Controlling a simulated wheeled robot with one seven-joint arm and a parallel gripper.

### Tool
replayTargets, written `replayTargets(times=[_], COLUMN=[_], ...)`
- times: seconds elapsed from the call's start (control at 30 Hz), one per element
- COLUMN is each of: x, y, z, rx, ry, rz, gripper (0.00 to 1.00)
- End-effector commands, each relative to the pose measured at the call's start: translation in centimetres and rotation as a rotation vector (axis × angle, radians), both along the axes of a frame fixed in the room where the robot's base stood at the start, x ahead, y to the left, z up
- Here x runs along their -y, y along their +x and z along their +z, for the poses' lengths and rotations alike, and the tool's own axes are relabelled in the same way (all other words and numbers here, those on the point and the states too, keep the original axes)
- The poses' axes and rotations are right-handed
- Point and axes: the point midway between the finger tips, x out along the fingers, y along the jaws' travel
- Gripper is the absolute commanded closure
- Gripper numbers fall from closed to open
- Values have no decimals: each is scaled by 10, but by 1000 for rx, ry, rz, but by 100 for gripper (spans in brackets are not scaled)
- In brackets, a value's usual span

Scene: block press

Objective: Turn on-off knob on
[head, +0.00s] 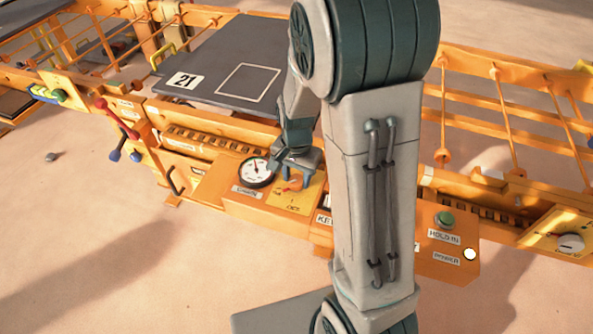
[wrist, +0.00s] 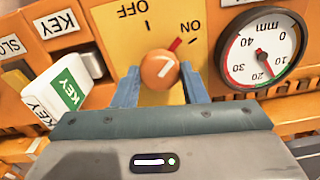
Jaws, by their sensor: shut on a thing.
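The orange on-off knob (wrist: 157,68) sits on a yellow plate (wrist: 110,32) in the wrist view, where the lettering appears upside down. Its red pointer is turned to the side of the ON label, away from OFF. My gripper (wrist: 160,78) has its blue-grey fingers on either side of the knob and is shut on it. In the head view my gripper (head: 292,172) reaches down to the same yellow plate (head: 283,199), and its fingers and wrist hide much of the knob.
A round mm gauge (wrist: 263,48) stands beside the plate; it also shows in the head view (head: 256,172). A white-and-green KEY block (wrist: 64,93) is close on the other side. A green HOLD IN button (head: 445,220) and another knob (head: 570,242) are farther right.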

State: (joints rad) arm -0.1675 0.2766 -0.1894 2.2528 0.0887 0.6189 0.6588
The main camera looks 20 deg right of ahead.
Motion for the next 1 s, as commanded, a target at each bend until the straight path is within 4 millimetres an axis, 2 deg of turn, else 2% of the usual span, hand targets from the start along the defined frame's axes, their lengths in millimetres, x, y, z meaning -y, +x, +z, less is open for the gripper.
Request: replayTargets(times=[0.43, 1.0], x=[0, 0], y=[0, 0], z=[2, 0], rx=[0, 1], ry=[0, 0], rz=[-274, -337], gripper=[84, 84])
